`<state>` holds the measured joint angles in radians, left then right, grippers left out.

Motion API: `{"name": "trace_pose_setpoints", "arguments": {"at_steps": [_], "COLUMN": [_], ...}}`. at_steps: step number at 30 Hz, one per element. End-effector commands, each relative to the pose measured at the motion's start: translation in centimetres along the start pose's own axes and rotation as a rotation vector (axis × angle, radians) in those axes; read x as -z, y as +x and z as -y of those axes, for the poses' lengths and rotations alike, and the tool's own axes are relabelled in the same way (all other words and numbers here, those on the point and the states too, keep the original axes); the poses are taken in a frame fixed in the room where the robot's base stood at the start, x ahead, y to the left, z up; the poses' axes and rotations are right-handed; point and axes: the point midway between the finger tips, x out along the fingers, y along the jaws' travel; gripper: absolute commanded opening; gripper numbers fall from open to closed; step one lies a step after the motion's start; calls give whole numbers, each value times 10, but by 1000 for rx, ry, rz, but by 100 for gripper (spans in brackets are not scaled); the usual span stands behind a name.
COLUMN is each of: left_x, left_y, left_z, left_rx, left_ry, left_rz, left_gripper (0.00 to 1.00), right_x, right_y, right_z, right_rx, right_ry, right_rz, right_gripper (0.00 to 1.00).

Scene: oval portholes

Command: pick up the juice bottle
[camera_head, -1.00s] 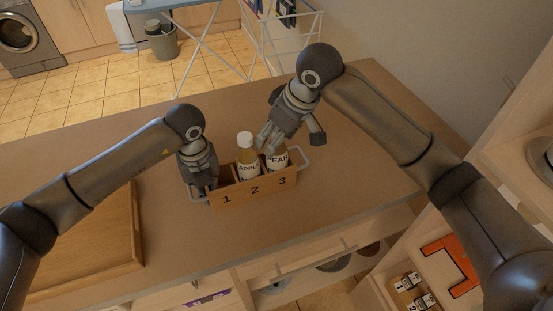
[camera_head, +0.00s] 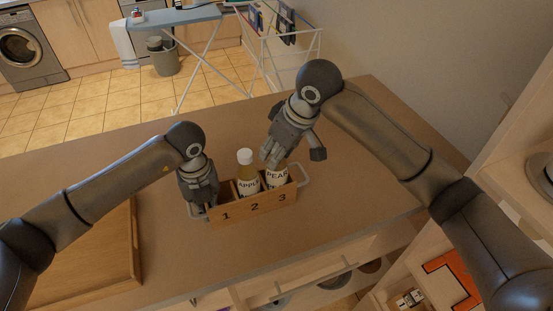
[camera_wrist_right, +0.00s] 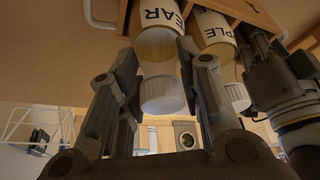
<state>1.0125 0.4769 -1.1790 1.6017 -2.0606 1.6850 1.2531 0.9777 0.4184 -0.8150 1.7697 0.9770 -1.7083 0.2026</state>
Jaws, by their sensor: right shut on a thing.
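A wooden carrier (camera_head: 232,217) numbered 1, 2, 3 stands on the counter. A bottle labelled APPLE (camera_head: 248,185) with a white cap stands in compartment 2. A bottle labelled PEAR (camera_head: 277,178) stands in compartment 3. My right gripper (camera_head: 271,160) is shut on the pear bottle from above, near its neck. In the right wrist view the pear bottle (camera_wrist_right: 158,45) shows between the two fingers, and the apple bottle (camera_wrist_right: 212,28) is beside it. My left gripper (camera_head: 202,204) is down at the carrier's left end and hides compartment 1; its fingertips are hidden.
A wooden tray (camera_head: 136,245) lies at the left of the counter (camera_head: 330,220). The counter right of the carrier and in front of it is clear. A shelf unit (camera_head: 500,190) stands at the right. A drying rack (camera_head: 292,62) stands on the floor behind.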

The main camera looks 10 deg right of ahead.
Motion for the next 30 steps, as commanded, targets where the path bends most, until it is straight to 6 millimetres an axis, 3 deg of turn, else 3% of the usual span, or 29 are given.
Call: {"name": "trace_pose_setpoints", "arguments": {"at_steps": [5, 18, 24, 30], "left_x": [-1, -1, -1, -1], "left_y": [-1, -1, -1, -1], "left_z": [0, 0, 0, 0], "left_rx": [2, 2, 2, 2], "left_ry": [-1, -1, -1, -1], "left_rz": [2, 2, 2, 2], "left_gripper": [0, 0, 0, 0], "right_x": [14, 56, 65, 68], "right_y": [-30, -132, -157, -164], "right_z": [0, 0, 0, 1], "right_rx": [-3, -2, -2, 0], "right_ry": [-2, -1, -1, -1], "right_rz": [-10, -7, -5, -4], "right_gripper": [0, 0, 0, 0]}}
